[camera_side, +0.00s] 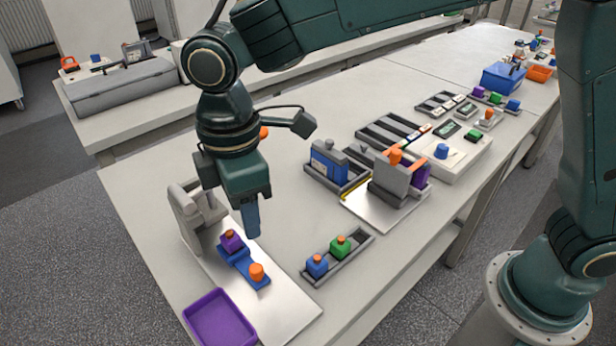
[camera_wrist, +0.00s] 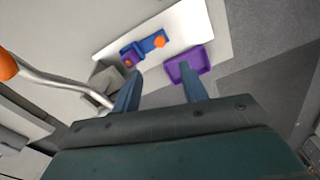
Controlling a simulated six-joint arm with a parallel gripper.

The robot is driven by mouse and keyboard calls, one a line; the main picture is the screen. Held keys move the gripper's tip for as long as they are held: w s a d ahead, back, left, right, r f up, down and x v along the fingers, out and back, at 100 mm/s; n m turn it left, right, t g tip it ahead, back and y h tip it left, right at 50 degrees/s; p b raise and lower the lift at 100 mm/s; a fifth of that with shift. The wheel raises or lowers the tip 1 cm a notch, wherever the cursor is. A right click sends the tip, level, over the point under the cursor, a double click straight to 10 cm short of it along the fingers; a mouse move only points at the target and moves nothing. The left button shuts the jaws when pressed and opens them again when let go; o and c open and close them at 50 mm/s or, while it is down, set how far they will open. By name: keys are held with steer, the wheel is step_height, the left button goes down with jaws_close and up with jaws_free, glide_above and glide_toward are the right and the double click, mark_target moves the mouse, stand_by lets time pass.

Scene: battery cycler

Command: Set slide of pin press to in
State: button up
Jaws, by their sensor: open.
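The pin press (camera_side: 187,212) is a grey frame at the left end of a pale metal base plate (camera_side: 283,312). Its blue slide (camera_side: 241,258) lies on the plate, extending out in front of the press. An orange knob (camera_side: 257,272) stands on the slide's outer end, and a purple block (camera_side: 232,240) with an orange top sits on the end nearer the press. In the wrist view the slide (camera_wrist: 153,43) and orange knob (camera_wrist: 160,41) lie beyond the fingers. My gripper (camera_side: 251,230) is open and empty above the slide; it also shows in the wrist view (camera_wrist: 161,78).
A purple tray (camera_side: 221,322) lies at the plate's front left. A grey rack (camera_side: 340,262) with a blue and a green block lies to the right. A second grey fixture (camera_side: 392,182) and a blue device (camera_side: 328,160) stand farther back. Bare table separates them.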

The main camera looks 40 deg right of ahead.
steer(key=shift+s, duration=0.1)
steer(key=c, duration=0.9)
steer(key=shift+s+a+f+n, duration=0.1)
steer(key=shift+s+a+n, duration=0.05)
steer(key=shift+n, duration=0.25)
jaws_close()
steer(key=s+a+f+n+t, duration=0.2)
steer(key=s+n, duration=0.6)
steer(key=n, duration=0.9)
steer(key=shift+s+a+f+t+h, duration=0.15)
steer(key=shift+s+f+t+h, duration=0.25)
steer(key=shift+f, duration=0.2)
